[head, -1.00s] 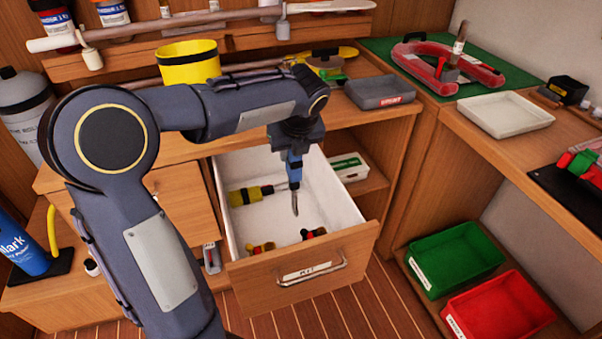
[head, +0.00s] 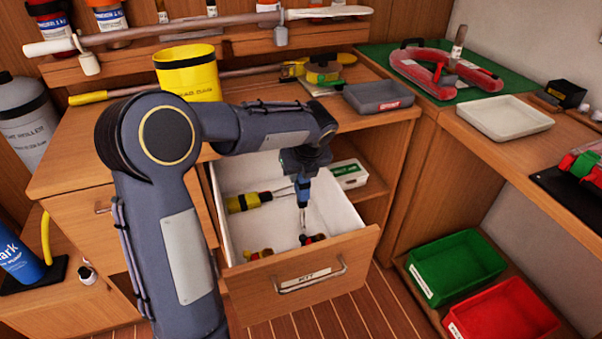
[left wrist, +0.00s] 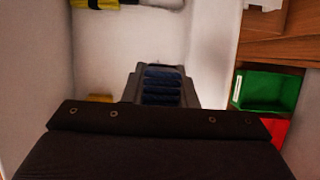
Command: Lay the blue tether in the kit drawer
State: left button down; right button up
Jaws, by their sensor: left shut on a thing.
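The blue tether (head: 304,193) hangs in my left gripper (head: 303,176), over the open kit drawer (head: 297,282). In the left wrist view, dark blue coils (left wrist: 161,84) sit between the fingers of the shut gripper. A thin pale end hangs below, low inside the drawer. I cannot tell whether it touches the drawer floor. The drawer is white inside with a wooden front, a metal handle and a KIT label. My right gripper is not in view.
In the drawer lie a yellow and black tool (head: 248,200) at the left and small red and yellow items (head: 258,253) near the front. A grey tray (head: 378,97) stands on the bench above. Green (head: 455,267) and red (head: 503,310) bins stand at lower right.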

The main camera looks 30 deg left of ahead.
pick_arm(q)
jog(key=c, duration=1.2)
grip_release()
jog(key=shift+f, duration=0.1)
jog(key=shift+o, duration=0.2)
jog(key=p+v, duration=0.2)
jog(key=v, duration=1)
jog(key=shift+p, duration=0.3)
jog(key=shift+s, duration=0.1)
